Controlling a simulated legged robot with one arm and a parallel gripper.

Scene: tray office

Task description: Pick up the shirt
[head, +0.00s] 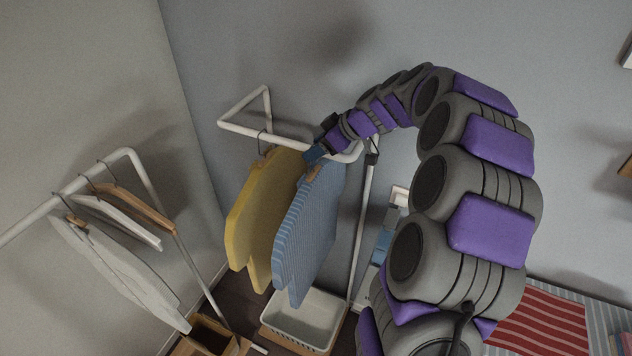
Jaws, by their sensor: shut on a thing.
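A blue shirt (310,228) hangs near the rack's front bar, with a small brown hanger part showing at its top. A yellow shirt (262,212) hangs just to its left on the same white rack (290,138). My gripper (316,155) is at the top of the blue shirt, close to the rack bar, and is shut on the blue shirt or its hanger. The fingertips are small and partly hidden, so the exact hold point is unclear. A white shirt (115,262) hangs on a second rack at the left.
A second white rack (40,220) at the left carries empty hangers (122,218). A white basket (303,318) stands on the floor below the shirts. A brown box (210,335) is beside it. A red striped cloth (540,318) lies at the lower right. Walls stand close behind.

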